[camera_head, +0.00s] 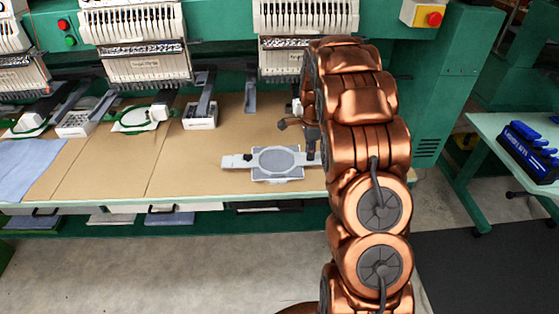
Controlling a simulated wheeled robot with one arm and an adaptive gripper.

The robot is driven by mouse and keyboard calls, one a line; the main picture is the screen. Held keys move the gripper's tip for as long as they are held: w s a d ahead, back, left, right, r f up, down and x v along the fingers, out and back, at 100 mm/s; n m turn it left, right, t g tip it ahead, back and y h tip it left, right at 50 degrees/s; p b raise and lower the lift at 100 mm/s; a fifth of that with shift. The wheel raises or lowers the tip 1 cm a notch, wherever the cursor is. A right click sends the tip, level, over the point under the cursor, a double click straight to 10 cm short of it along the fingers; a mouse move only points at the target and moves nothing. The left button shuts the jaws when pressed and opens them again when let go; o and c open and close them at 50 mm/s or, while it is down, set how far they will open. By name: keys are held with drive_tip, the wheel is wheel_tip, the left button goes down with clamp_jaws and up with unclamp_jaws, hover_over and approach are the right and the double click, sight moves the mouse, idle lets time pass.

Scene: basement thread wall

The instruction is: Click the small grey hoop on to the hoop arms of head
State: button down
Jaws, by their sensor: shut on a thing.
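The small grey hoop (277,161) has a pale ring with cloth in it and a flat bracket on its left side. It lies level at or just above the tan table, near the front edge. My gripper (311,152) is at its right end, shut on the hoop; my arm partly hides the fingers and that end. The rightmost machine head (307,18) is behind it. One grey hoop arm (250,96) hangs below this head, with a gap between it and the hoop. Another at the right is mostly hidden by my arm.
Other heads to the left (136,38) have arms, green hoops (142,119) and white boxes (200,115) on the table. Blue cloth (28,168) lies at far left. A green side table (483,126) holds a blue rack (528,150). The tan table (180,165) is clear left of the hoop.

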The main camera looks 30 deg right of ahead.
drive_tip(key=shift+r, duration=0.15)
drive_tip(key=shift+w+r, duration=0.1)
drive_tip(key=shift+r, duration=1.8)
